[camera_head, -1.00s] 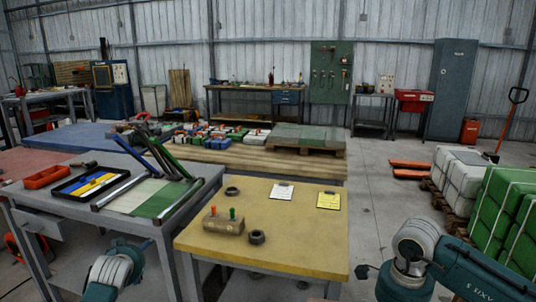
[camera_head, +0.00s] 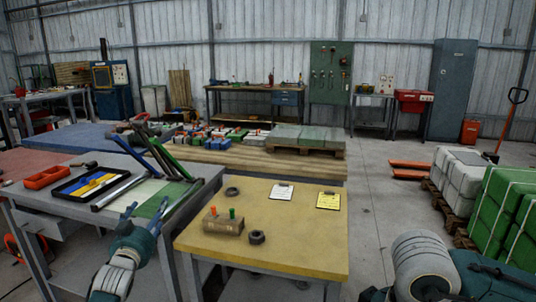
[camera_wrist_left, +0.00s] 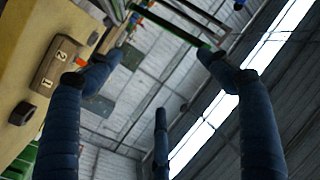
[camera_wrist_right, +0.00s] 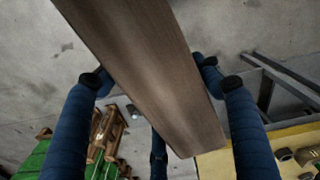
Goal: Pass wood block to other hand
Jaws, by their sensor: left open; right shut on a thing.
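A long brown wood block (camera_wrist_right: 140,70) fills the upper middle of the right wrist view. My right gripper (camera_wrist_right: 156,78) is shut on it, with fingers on both sides. The head view does not clearly show the block or this gripper. My left gripper (camera_head: 144,212) is open and empty, in front of the grey table's near right corner. In the left wrist view its fingers (camera_wrist_left: 155,72) are spread with nothing between them.
The yellow table (camera_head: 290,235) carries a numbered block with two pegs (camera_head: 222,224), a dark nut (camera_head: 257,237), a ring and two clipboards. The grey table (camera_head: 60,205) at left holds trays and frame bars. Open floor (camera_head: 390,200) lies to the right.

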